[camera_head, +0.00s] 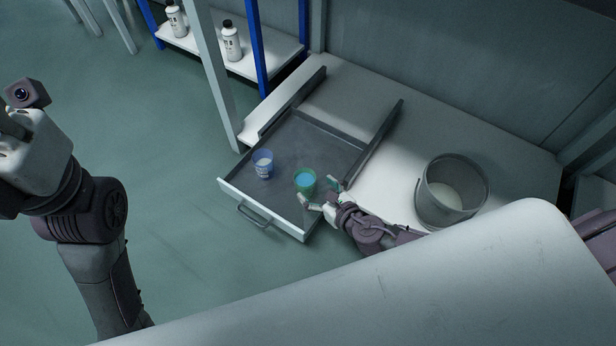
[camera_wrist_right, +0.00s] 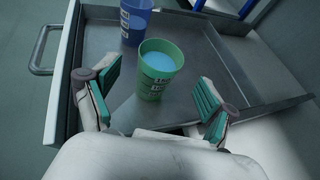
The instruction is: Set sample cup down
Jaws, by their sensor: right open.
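A green cup (camera_head: 305,181) with blue contents stands upright in the open drawer (camera_head: 312,142). It also shows in the right wrist view (camera_wrist_right: 158,68), with a printed label. A blue cup (camera_head: 263,163) stands upright in the drawer to its left, and is partly cut off in the right wrist view (camera_wrist_right: 135,22). My right gripper (camera_head: 320,191) is open and empty at the drawer's right front, its fingers beside the green cup. In the right wrist view the teal finger pads are spread apart with the cup just beyond them. My left gripper (camera_head: 14,124) is cut by the left edge; its fingers are unclear.
A grey bucket (camera_head: 452,190) stands on the pale surface to the right of the drawer. White bottles (camera_head: 231,42) stand on a shelf (camera_head: 263,56) at the back left. The drawer has raised grey side walls and a front handle (camera_head: 253,216). Its floor behind the cups is clear.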

